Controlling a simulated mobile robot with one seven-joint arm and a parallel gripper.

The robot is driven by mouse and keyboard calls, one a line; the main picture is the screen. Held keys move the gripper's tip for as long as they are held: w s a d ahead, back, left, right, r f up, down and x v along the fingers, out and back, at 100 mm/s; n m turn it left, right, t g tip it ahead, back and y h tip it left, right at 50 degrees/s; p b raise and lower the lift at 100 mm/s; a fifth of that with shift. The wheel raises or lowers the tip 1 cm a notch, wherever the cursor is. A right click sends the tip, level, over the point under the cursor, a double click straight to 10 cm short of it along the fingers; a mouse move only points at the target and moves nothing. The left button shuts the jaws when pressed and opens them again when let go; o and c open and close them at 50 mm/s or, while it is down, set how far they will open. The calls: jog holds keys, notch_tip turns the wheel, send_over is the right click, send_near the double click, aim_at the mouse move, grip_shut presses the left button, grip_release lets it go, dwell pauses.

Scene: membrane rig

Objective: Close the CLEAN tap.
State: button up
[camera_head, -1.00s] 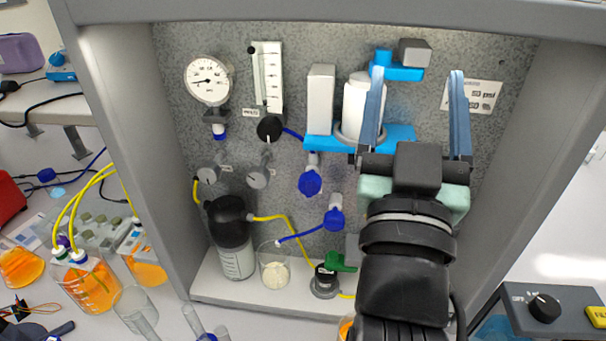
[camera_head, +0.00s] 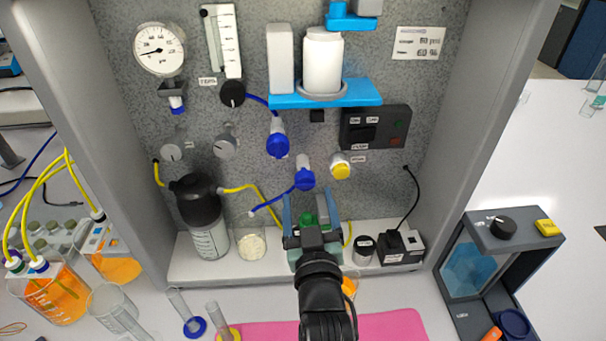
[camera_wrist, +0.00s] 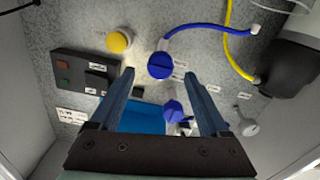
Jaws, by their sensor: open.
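I cannot read which tap label says CLEAN. Two blue taps sit on the speckled panel: an upper one (camera_head: 277,143) below the blue shelf, and a lower one (camera_head: 304,178) with a blue tube running left. A yellow-capped tap (camera_head: 340,168) is to their right. In the wrist view the lower blue tap (camera_wrist: 160,66) appears between and beyond the fingertips, with the upper blue tap (camera_wrist: 172,109) below it and the yellow cap (camera_wrist: 118,41) to the left. My gripper (camera_head: 311,200) is open and empty, below the lower blue tap in the head view. A green part (camera_head: 307,219) shows behind it, partly hidden.
Grey knobs (camera_head: 224,146), a black-topped bottle (camera_head: 209,240) and a beaker of white powder (camera_head: 251,244) stand to the left. The blue shelf (camera_head: 350,93) holds a white container. A black switch box (camera_head: 376,127) is at right. Cabinet walls flank the panel.

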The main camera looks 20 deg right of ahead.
aim_at(306, 187)
jog(key=x, duration=0.6)
jog(key=shift+w+p, duration=0.3)
jog(key=shift+p, duration=0.1)
grip_shut()
